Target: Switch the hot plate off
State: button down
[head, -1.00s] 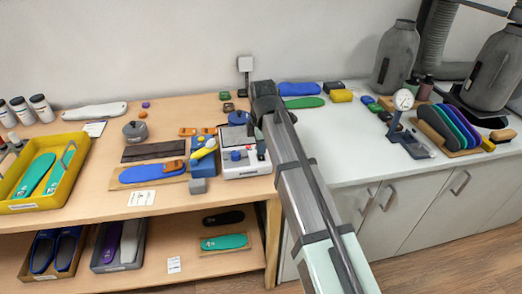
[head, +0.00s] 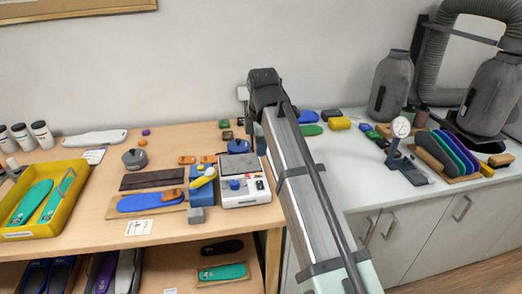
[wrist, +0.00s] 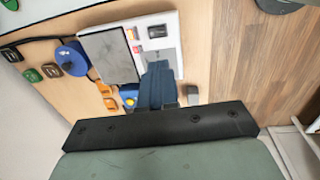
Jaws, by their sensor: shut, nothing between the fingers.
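The hot plate (head: 245,189) is a white box with a grey top plate, standing at the right end of the wooden table. In the wrist view the grey top plate (wrist: 108,55) and part of the white control face (wrist: 171,22) show. My gripper (wrist: 158,66) has dark blue fingers, shut and empty, that overlap the control face in that view. They hide part of the controls. In the head view my arm hides most of the fingers.
The white counter (head: 352,180) lies right, with a dial gauge (head: 401,127).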

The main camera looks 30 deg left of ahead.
jog(key=shift+w+a+r, duration=0.15)
jog(key=shift+w+a, duration=0.35)
jog(key=shift+w, duration=0.1)
send_over(259, 182)
jog(key=f, duration=1.2)
jog(key=shift+s+d, duration=0.15)
jog(key=shift+d, duration=0.1)
jog(key=shift+a+f, duration=0.1)
jog(key=shift+f, duration=0.85)
